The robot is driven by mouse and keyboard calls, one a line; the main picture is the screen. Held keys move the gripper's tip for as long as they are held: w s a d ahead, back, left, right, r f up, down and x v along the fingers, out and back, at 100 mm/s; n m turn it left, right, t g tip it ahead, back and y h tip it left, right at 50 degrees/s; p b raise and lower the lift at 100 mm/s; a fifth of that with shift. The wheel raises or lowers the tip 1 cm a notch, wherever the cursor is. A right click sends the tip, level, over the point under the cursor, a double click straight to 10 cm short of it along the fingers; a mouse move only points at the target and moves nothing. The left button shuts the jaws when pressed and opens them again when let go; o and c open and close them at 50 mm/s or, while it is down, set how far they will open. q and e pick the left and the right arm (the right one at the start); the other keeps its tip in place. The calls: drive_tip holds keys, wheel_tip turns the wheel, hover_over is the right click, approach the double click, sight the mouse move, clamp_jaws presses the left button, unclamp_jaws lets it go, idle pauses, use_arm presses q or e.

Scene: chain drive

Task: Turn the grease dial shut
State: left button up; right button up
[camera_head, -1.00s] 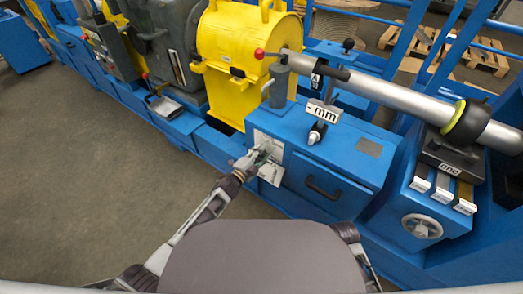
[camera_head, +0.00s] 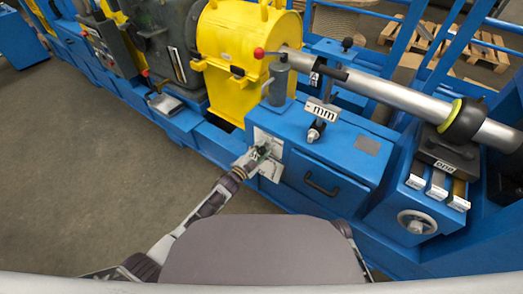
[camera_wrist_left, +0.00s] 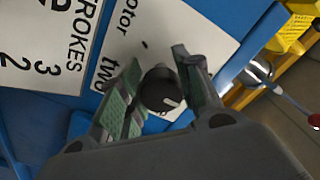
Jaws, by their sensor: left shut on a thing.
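The dial (camera_wrist_left: 160,88) is a small dark round knob with a pale mark on its face. It stands on a white lettered plate (camera_wrist_left: 190,45) on the blue machine front. In the left wrist view, my left gripper (camera_wrist_left: 160,75) has its two green-padded fingers on either side of the dial and is shut on it. In the head view, my left gripper (camera_head: 257,154) is at the white plates on the front of the blue cabinet, and hides the dial there. My right gripper is not in view.
A blue cabinet drawer with a dark handle (camera_head: 322,187) is right of my left gripper. A grey handwheel (camera_head: 417,222) is farther right. A yellow housing (camera_head: 245,50) and a long silver bar (camera_head: 400,95) are above. Open floor (camera_head: 90,190) lies to the left.

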use_arm(q)
drive_tip(key=o, duration=1)
drive_tip(key=shift+o, duration=0.2)
drive_tip(key=shift+s+a, duration=0.1)
drive_tip(key=v, duration=1.1)
drive_tip(key=shift+s+a, duration=0.2)
drive_tip(key=shift+s, duration=0.1)
drive_tip(key=shift+f, duration=0.1)
